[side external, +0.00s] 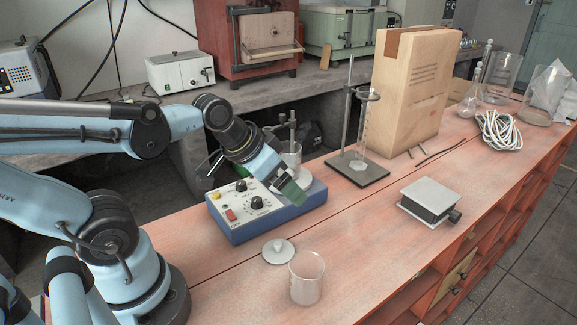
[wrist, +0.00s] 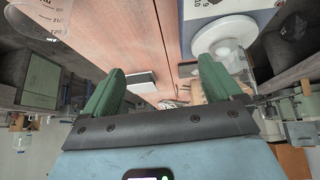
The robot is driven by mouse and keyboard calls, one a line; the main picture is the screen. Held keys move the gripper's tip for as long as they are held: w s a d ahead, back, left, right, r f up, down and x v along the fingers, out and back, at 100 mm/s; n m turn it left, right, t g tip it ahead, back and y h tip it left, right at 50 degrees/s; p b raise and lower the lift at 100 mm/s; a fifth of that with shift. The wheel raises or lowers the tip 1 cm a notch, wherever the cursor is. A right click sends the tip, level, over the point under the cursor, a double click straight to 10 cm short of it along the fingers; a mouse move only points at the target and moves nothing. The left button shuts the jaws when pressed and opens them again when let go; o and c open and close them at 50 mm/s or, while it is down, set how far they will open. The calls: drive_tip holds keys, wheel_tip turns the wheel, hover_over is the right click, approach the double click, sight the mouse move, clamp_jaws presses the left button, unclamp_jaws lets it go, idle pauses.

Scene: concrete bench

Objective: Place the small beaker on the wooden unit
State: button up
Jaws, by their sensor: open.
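A clear small beaker (side external: 306,280) stands upright on the wooden unit (side external: 385,240), a reddish-topped bench with open compartments below, near its front edge. Part of a clear beaker with markings shows at the top left of the wrist view (wrist: 40,18). Another clear glass vessel (side external: 290,153) is at the blue-based stirrer, behind my gripper; its lower part is partly hidden. My gripper (side external: 291,192) has green fingers and is over the stirrer's right part, apart from the front beaker. In the wrist view its fingers (wrist: 160,78) are spread with nothing between them.
The stirrer (side external: 250,228) is beside my gripper. A white disc with a knob (side external: 278,252) lies near the front beaker. A lab jack (side external: 428,203), ring stand (side external: 357,172), cardboard box (side external: 415,90) and coiled cable (side external: 500,132) stand farther right. The wood between beaker and jack is clear.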

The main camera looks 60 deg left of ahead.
drive_tip(key=shift+d+r, duration=0.4)
drive_tip(key=m+g, duration=0.7)
drive_tip(key=m, duration=0.3)
approach(289, 157)
drive_tip(key=w+a, duration=0.1)
drive_tip(key=a, duration=0.2)
drive_tip(key=f, duration=0.6)
drive_tip(key=shift+w+d+f, duration=0.2)
drive_tip(key=shift+f, duration=0.05)
drive_tip(key=shift+d+f, duration=0.2)
drive_tip(key=shift+f, duration=2.5)
